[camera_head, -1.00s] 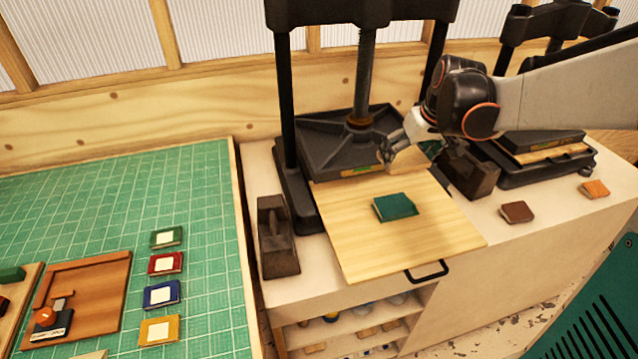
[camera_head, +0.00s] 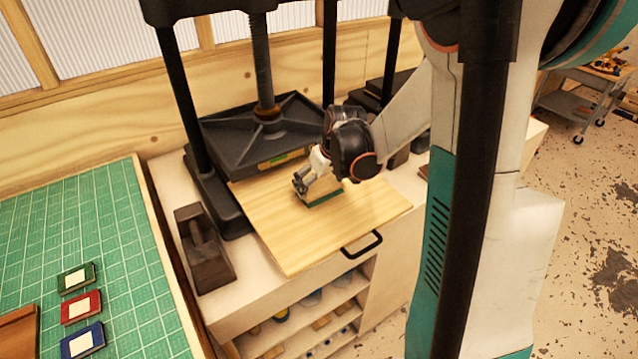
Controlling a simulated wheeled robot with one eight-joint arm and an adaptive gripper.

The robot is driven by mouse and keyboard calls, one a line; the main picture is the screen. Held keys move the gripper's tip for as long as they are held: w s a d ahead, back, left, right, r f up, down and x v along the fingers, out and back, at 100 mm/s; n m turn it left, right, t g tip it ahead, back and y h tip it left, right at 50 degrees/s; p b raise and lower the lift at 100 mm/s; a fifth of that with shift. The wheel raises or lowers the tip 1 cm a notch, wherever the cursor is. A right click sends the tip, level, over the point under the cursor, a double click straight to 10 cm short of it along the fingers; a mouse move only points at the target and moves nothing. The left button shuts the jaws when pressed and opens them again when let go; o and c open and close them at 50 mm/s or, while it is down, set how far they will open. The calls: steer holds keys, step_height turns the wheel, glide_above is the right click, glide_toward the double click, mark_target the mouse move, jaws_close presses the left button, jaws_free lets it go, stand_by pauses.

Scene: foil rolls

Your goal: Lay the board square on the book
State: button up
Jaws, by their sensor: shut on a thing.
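The dark green book (camera_head: 325,199) lies on the pale wooden pull-out tray of the press (camera_head: 290,245). A small tan board (camera_head: 319,191) is over the book, leaving mainly a green strip along the book's front edge in view. My gripper (camera_head: 301,187) is shut on the board at the book's left side. The gripper and wrist hide part of the board and book. I cannot tell whether the board touches the book or how squarely it lines up.
The black press platen (camera_head: 262,130) stands raised behind the tray, between dark posts. A dark brown block (camera_head: 203,250) sits left of the tray. A green cutting mat (camera_head: 110,220) with several small books is at the left. The tray's front is clear.

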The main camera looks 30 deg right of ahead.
steer(key=shift+f, duration=0.2)
steer(key=o, duration=0.8)
steer(key=shift+r, duration=0.1)
steer(key=shift+r, duration=0.2)
steer(key=p+v, duration=0.3)
steer(key=v, duration=0.9)
